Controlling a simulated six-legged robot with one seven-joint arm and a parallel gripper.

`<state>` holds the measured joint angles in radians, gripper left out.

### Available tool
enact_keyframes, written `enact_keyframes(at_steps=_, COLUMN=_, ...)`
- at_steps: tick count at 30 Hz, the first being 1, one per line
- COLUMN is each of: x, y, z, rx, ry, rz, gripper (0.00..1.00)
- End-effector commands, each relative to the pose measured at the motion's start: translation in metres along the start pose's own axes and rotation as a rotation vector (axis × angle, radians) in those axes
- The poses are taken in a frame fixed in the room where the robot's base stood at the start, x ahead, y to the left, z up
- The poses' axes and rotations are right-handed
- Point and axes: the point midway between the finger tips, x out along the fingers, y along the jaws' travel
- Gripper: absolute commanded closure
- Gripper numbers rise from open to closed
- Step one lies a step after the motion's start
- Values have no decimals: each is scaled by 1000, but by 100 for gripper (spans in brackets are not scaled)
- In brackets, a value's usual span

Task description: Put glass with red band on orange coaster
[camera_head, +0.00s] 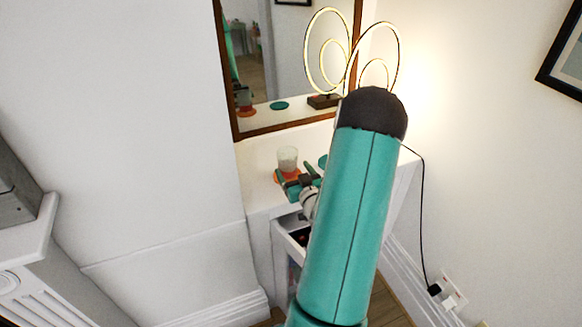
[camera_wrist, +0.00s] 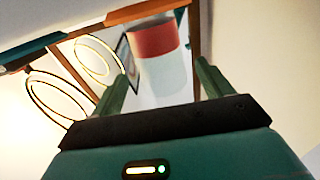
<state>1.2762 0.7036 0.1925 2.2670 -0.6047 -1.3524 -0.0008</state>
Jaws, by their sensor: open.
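The glass (camera_head: 288,158) is clear and appears to stand upright on the orange coaster (camera_head: 278,177), on the white cabinet top. In the wrist view, which looks upside down, the glass (camera_wrist: 160,75) shows its red band near the base, close to the orange coaster (camera_wrist: 145,11). My gripper (camera_head: 295,170) is open at the glass. In the wrist view my gripper (camera_wrist: 162,72) has one finger on each side of the glass, with gaps visible. The gripper partly hides the coaster in the head view.
A teal coaster (camera_head: 323,160) lies right of the glass, partly behind my arm. A ring-shaped lamp (camera_head: 326,48) stands behind my arm. A wood-framed mirror (camera_head: 262,82) rises at the back. A cabinet drawer (camera_head: 291,233) seems partly open below.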

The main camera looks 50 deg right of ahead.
Motion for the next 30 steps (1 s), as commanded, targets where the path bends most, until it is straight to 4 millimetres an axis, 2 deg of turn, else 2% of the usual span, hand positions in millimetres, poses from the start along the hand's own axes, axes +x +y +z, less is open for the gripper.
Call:
enact_keyframes(at_steps=6, x=-50, y=1, z=0, rx=0, ry=-3, rz=3, gripper=21)
enact_keyframes(at_steps=12, x=-81, y=0, z=0, rx=0, ry=-2, rz=2, gripper=21)
enact_keyframes(at_steps=18, x=-90, y=0, z=0, rx=0, ry=0, rz=1, gripper=21)
enact_keyframes(at_steps=30, x=-86, y=-3, z=-2, rx=-12, ry=-16, rz=-6, gripper=21)
